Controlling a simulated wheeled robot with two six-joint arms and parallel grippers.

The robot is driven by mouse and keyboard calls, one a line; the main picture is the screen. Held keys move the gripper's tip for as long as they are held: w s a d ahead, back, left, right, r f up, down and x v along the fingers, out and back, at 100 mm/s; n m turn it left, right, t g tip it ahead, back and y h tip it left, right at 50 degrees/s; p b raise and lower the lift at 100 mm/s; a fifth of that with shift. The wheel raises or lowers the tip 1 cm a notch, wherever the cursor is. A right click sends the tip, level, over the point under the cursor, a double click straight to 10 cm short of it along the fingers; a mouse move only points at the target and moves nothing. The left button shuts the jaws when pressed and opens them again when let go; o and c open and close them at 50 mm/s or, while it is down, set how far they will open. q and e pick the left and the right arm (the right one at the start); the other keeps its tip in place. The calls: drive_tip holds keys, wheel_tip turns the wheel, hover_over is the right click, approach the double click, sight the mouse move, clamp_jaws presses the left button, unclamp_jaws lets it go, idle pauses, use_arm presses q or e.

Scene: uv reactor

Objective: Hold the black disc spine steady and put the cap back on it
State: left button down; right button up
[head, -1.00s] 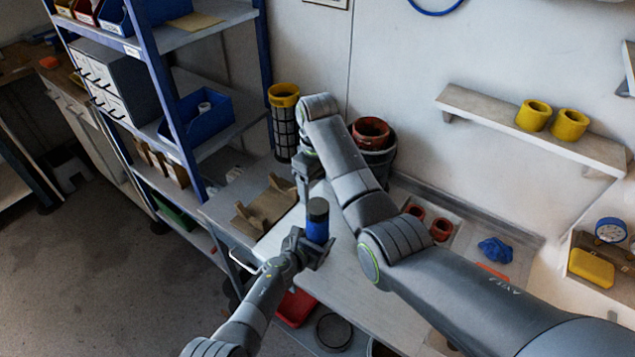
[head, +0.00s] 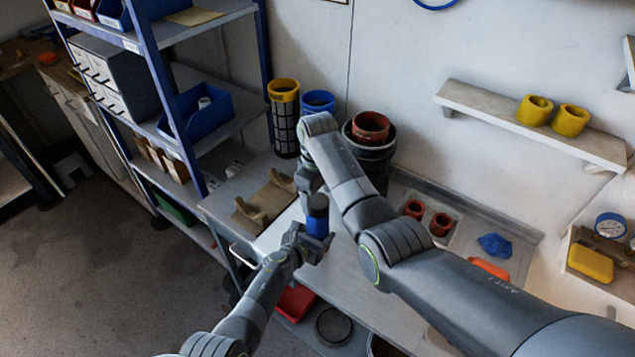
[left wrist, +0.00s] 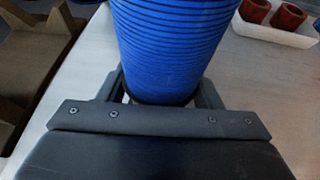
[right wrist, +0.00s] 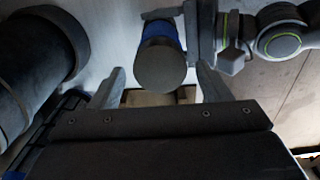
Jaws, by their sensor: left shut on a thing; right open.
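The spine shows as a blue ribbed cylinder (head: 318,224) with a dark round top (head: 318,203). It stands about upright in my left gripper (head: 311,246), which is shut on its lower part. The blue ribs fill the left wrist view (left wrist: 170,45). My right gripper (head: 310,188) is open close above the dark top. In the right wrist view the dark round end (right wrist: 160,67) lies between the spread fingers, with no clear contact. I cannot tell whether the dark top is the separate cap or part of the spine.
A brown cradle (head: 265,203) lies left of the cylinder on the bench. A yellow-topped mesh cage (head: 285,120), a blue-topped container (head: 318,100) and a black bin (head: 372,160) stand behind. Red rings (head: 440,224) sit in a tray at right. Bare bench lies in front.

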drive_tip(key=shift+f, duration=1.25)
drive_tip(key=shift+c, duration=0.3)
drive_tip(key=c, duration=0.9)
drive_tip(key=m, duration=0.6)
drive_tip(key=shift+c, duration=0.2)
drive_tip(key=m, duration=0.5)
drive_tip(key=o, duration=1.2)
drive_tip(key=shift+c, duration=0.2)
wheel_tip(320, 180, up, 12)
